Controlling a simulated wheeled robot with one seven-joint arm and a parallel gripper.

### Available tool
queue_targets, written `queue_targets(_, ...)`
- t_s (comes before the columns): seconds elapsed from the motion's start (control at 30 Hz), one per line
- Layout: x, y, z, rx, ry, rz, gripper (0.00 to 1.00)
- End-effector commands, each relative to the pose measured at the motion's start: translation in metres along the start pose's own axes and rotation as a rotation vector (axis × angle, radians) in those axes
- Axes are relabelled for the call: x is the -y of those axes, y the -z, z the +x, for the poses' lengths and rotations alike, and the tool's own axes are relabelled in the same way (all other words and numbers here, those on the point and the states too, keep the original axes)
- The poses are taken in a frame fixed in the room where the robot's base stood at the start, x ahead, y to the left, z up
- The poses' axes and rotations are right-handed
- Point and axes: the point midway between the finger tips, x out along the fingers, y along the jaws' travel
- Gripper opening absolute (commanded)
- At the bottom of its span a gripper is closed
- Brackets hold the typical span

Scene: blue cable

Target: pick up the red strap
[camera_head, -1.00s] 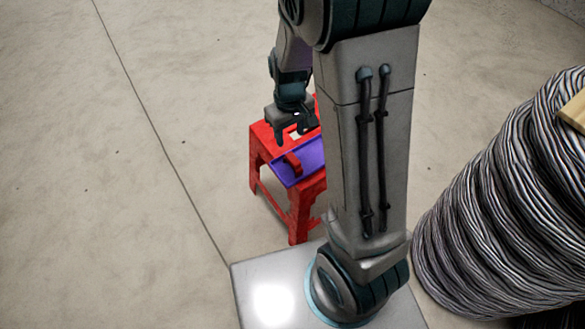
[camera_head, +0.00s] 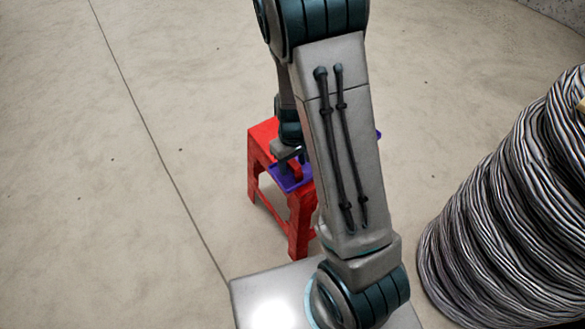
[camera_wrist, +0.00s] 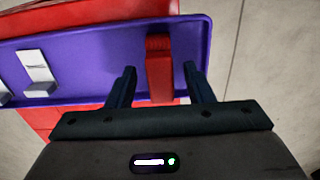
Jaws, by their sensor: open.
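The red strap (camera_wrist: 159,68) lies on the purple tray (camera_wrist: 100,60) in the wrist view, near the tray's right end. My gripper (camera_wrist: 160,75) is open, with one dark finger on each side of the strap; I cannot tell whether either finger touches it. In the head view my gripper (camera_head: 289,157) is low over the purple tray (camera_head: 284,180), and my arm hides much of the tray. The strap is hard to make out there.
The tray rests on a red stool (camera_head: 262,140); the stool also shows in the wrist view (camera_wrist: 40,118). A white item (camera_wrist: 36,68) lies on the tray left of the strap. A large cable coil (camera_head: 500,210) stands at the right. Floor at the left is clear.

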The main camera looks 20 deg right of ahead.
Motion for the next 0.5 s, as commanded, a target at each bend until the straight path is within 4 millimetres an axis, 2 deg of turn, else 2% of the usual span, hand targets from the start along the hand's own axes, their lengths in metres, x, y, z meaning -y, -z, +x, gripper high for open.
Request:
queue_targets(0.03, 0.0005, -0.0008, 0.0122, 0.004, 0.001, -0.001, 0.47)
queue_targets(0.1, 0.0005, -0.0007, 0.0168, 0.003, 0.000, -0.001, 0.47)
queue_targets(0.3, 0.0005, -0.0003, 0.0156, 0.001, 0.000, -0.001, 0.47)
queue_targets(0.33, 0.0005, -0.0003, 0.0156, 0.001, 0.000, -0.001, 0.45)
queue_targets(0.4, 0.0005, -0.0003, 0.0156, 0.001, 0.000, -0.001, 0.25)
queue_targets(0.5, 0.0005, -0.0003, 0.0155, 0.001, 0.000, -0.001, 0.01)
